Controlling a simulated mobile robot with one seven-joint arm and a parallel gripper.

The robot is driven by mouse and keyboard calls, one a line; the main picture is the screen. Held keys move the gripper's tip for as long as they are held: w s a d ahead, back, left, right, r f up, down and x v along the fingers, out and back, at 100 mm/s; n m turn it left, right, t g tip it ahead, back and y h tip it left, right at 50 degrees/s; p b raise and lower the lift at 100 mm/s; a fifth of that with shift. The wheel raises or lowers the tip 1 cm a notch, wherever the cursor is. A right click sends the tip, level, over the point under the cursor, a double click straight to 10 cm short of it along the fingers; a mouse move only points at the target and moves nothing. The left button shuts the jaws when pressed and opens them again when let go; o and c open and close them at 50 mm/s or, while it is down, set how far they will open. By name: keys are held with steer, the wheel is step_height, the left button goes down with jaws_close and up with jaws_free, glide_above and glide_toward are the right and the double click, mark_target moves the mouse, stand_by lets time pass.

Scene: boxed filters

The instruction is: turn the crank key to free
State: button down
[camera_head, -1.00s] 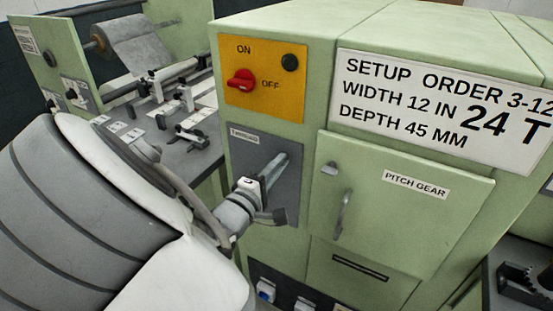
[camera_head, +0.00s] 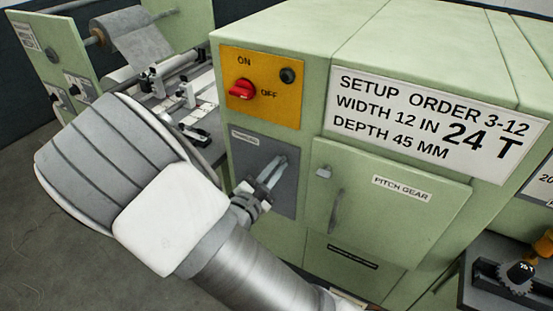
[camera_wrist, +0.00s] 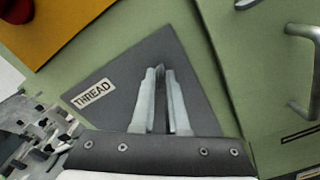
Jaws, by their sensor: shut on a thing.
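The grey crank plate (camera_head: 285,200) is on the left part of the green machine's front. It bears a label (camera_wrist: 93,93) that reads THREAD in the wrist view. My gripper (camera_head: 277,166) reaches the plate from below left. In the wrist view my gripper (camera_wrist: 160,73) is shut on a thin dark piece (camera_wrist: 160,88), which I take to be the crank key. The fingers cover most of it, so its angle is hard to tell. No mark for free shows in either view.
A yellow panel (camera_head: 262,110) with a red ON/OFF switch (camera_head: 241,90) sits above the plate. The PITCH GEAR door (camera_head: 420,225) with its handle (camera_head: 335,210) is close on the right. A bench with rollers (camera_head: 165,90) stands at the left. A dark gear (camera_head: 520,275) lies lower right.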

steer(key=n+p, duration=0.1)
steer(key=n, duration=0.1)
steer(key=n+p, duration=0.1)
steer(key=shift+r+n+p, duration=0.2)
steer(key=shift+n+p, duration=0.15)
steer(key=shift+n, duration=0.05)
steer(key=shift+f+n+p, duration=0.15)
steer(key=shift+n+p, duration=1.05)
steer(key=shift+n, duration=0.5)
steer(key=c, duration=1)
jaws_free()
steer(key=b+v, duration=0.1)
steer(key=v, duration=1.6)
steer(key=shift+s+a, duration=0.15)
steer(key=shift+s, duration=0.1)
